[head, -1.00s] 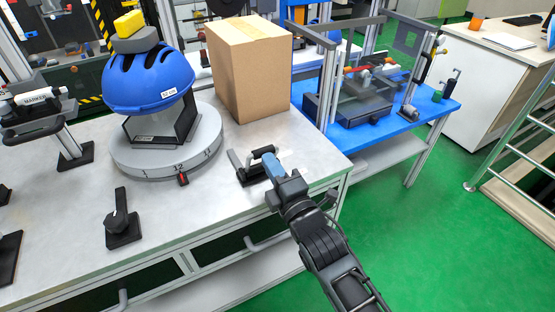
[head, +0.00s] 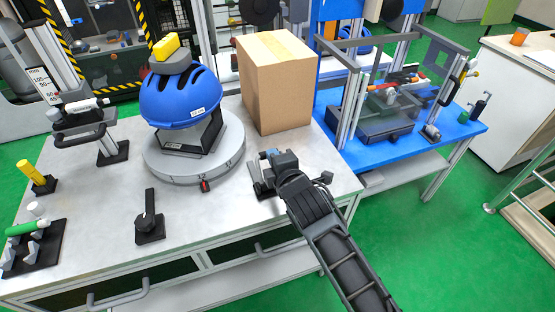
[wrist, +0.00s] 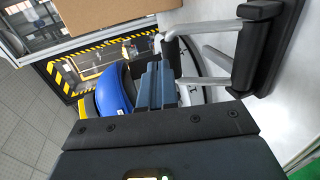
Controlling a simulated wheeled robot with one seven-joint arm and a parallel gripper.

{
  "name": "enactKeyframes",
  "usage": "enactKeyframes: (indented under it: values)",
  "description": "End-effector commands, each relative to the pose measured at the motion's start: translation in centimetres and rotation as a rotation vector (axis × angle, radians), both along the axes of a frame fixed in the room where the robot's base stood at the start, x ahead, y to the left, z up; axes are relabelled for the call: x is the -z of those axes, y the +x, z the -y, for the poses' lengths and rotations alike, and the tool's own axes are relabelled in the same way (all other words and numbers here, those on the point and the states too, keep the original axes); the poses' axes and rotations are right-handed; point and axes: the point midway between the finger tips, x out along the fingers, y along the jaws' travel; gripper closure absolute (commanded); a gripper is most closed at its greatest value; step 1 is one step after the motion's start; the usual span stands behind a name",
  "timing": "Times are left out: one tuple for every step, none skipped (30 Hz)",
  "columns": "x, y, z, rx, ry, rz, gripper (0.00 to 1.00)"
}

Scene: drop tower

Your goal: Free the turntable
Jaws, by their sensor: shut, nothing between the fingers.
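The turntable (head: 160,168) is a round grey disc on the metal bench, with number marks on its rim and a small red-and-black piece (head: 205,186) at its front edge. A blue helmet (head: 178,101) sits on a black stand on it. A clamp-like fixture with metal bars (head: 254,178) stands right of the disc. My gripper (head: 271,156) is above this fixture, which it partly hides. In the wrist view, its closed bluish fingers (wrist: 156,85) are empty, beside the fixture's bars and black grip (wrist: 256,50). I cannot tell whether they touch.
A cardboard box (head: 275,85) stands behind my gripper. A black knob on a base (head: 149,220) stands at the bench front. A marker holder (head: 85,120) and a rack with a green-capped item (head: 35,245) are at left. A blue table (head: 400,145) is at right.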

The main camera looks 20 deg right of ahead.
Motion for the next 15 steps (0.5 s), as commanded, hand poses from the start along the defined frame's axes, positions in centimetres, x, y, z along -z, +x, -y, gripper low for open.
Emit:
enactKeyframes:
  values:
    - [0.0,0.4,0.0,0.0,0.0,0.001,1.0]
    - [0.0,0.5,0.0,0.0,0.0,0.001,1.0]
    - [0.0,0.7,0.0,0.0,0.0,0.001,1.0]
    - [0.0,0.8,0.0,0.001,0.0,0.001,1.0]
    - [0.1,0.9,0.0,0.001,0.0,0.0,1.0]
    - [0.1,1.0,0.1,0.001,0.0,0.0,1.0]
    - [0.1,1.1,0.1,0.001,0.0,0.0,1.0]
    - [0.1,1.2,0.1,0.001,0.0,0.0,1.0]
    - [0.1,1.3,0.1,0.001,0.0,0.001,1.0]
    - [0.1,1.4,0.1,0.001,0.0,0.001,1.0]
    - [0.1,1.4,0.1,0.001,0.0,0.001,1.0]
    - [0.1,1.5,0.1,0.001,0.0,0.002,1.0]
    - [0.1,1.5,0.1,0.001,0.0,0.002,1.0]
    - [0.1,1.6,0.1,0.001,0.0,0.003,1.0]
    - [0.1,1.6,0.1,0.001,0.0,0.003,1.0]
